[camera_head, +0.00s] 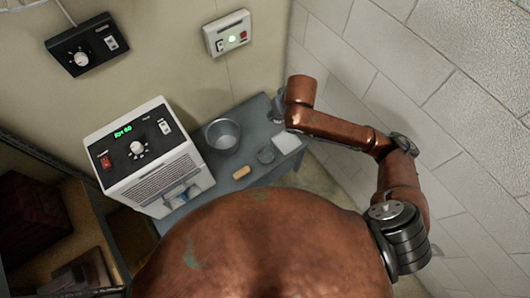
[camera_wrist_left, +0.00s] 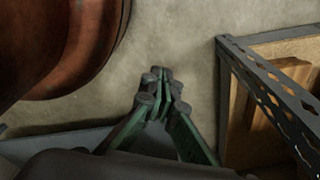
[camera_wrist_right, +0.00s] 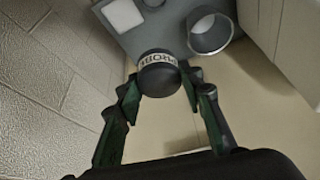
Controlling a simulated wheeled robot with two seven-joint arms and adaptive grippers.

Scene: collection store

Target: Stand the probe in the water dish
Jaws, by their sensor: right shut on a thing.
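The probe (camera_wrist_right: 158,76), a dark round-ended thing with a white band lettered PROBE, is held between the fingertips of my right gripper (camera_wrist_right: 161,87). In the head view my right gripper (camera_head: 278,106) is mostly hidden behind my arm, over the back right of the grey table. Below it stand a small round dish (camera_head: 265,156) and a squarish pale-topped tray (camera_head: 287,142); I cannot tell which is the water dish. Both also show at the top of the right wrist view. The probe is apart from them. My left gripper (camera_wrist_left: 163,76) is shut and empty, away from the table.
A metal bucket (camera_head: 222,135) stands left of the dish. A tan block (camera_head: 241,172) lies near the table's front edge. A white machine (camera_head: 150,160) with a green display stands at left. A block wall (camera_head: 420,90) is close on the right; a shelf (camera_wrist_left: 285,95) is near my left gripper.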

